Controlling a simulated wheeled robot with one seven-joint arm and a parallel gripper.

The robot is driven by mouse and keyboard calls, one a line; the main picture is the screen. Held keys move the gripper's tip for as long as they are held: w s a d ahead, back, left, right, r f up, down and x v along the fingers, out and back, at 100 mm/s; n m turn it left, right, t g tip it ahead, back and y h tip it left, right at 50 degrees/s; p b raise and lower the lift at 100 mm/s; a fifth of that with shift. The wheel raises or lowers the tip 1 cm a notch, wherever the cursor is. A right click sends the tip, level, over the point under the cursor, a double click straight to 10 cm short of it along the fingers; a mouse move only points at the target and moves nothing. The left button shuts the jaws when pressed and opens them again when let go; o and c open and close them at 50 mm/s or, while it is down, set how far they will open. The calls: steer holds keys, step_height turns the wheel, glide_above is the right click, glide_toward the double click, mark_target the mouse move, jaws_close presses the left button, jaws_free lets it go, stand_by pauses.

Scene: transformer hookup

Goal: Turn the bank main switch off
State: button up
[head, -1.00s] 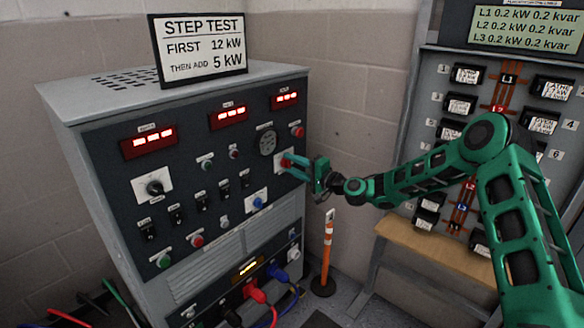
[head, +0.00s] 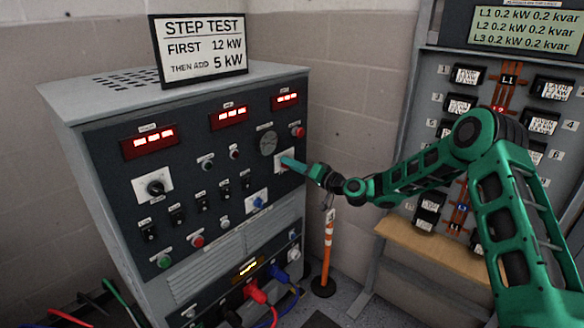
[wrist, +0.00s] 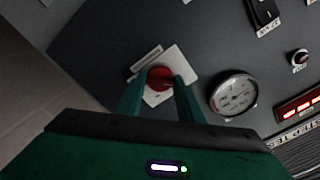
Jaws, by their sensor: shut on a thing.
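A red rotary switch (wrist: 159,78) on a white square plate (wrist: 185,62) sits between my gripper's fingertips in the wrist view. In the head view the plate (head: 280,163) shows at the right side of the grey cabinet's dark front panel, and my fingers hide most of the red knob. My gripper (head: 290,163) reaches the panel from the right, and its two fingers (wrist: 162,95) are shut on the knob. The label above the plate is too small to read.
The load bank cabinet (head: 110,200) carries small switches, buttons, a round gauge (wrist: 233,92) beside the plate, and red displays. A blue knob (head: 258,202) is below. An orange post (head: 327,250) stands right of the cabinet, below my arm.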

steer(key=shift+d+f, duration=0.2)
steer(key=shift+f, duration=0.15)
steer(key=o, duration=0.9)
steer(key=shift+o, duration=0.7)
steer(key=shift+a+r, duration=0.1)
steer(key=shift+r, duration=0.05)
steer(key=v, duration=1)
steer(key=shift+d, duration=0.35)
steer(key=shift+s, duration=0.2)
